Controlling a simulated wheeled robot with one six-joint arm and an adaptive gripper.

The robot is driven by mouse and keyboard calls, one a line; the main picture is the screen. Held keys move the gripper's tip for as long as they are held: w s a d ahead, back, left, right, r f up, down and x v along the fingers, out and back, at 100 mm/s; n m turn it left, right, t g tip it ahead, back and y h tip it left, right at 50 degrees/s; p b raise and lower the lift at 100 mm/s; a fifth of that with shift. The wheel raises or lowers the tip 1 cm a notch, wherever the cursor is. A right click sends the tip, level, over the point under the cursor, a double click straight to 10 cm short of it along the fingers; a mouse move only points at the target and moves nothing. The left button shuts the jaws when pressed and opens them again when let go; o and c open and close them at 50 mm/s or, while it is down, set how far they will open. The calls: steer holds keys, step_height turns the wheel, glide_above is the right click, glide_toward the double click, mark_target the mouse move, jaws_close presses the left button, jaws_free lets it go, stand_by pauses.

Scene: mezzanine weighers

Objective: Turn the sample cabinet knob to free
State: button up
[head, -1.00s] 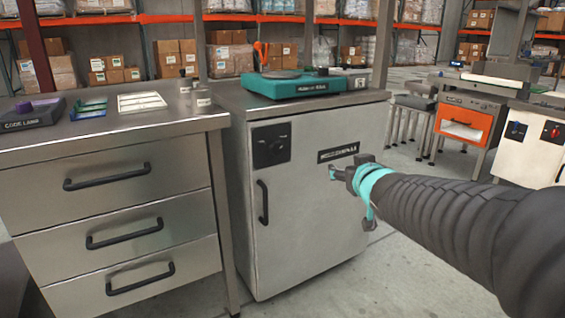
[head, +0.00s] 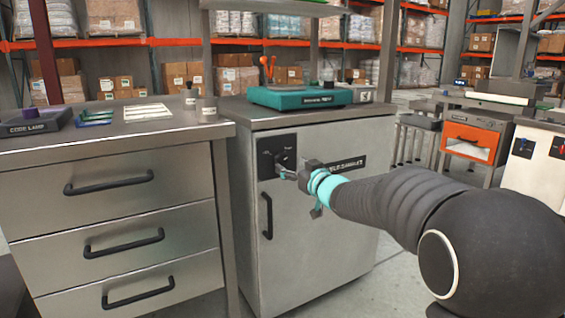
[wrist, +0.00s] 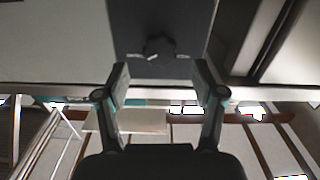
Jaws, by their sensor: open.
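The sample cabinet (head: 325,235) is a light grey cabinet with a door. A black plate (head: 266,146) on its upper front bears a small dark knob (head: 282,157), which also shows in the wrist view (wrist: 159,48). The knob's markings are too small to read. My gripper (head: 283,174) is in front of the plate, close to the knob. In the wrist view my gripper (wrist: 162,78) is open, its two fingers apart. The knob appears beyond the fingertips, roughly centred between them. I see no contact with it.
The cabinet's vertical black handle (head: 267,215) is below the plate. A teal device (head: 300,97) stands on top. A steel drawer unit (head: 110,215) stands at the left. Open floor (head: 385,265) shows to the right of the cabinet.

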mark_target(283, 160)
steer(key=x, duration=0.6)
steer(key=shift+a, duration=0.1)
steer(key=c, duration=1.2)
steer(key=shift+o, duration=0.2)
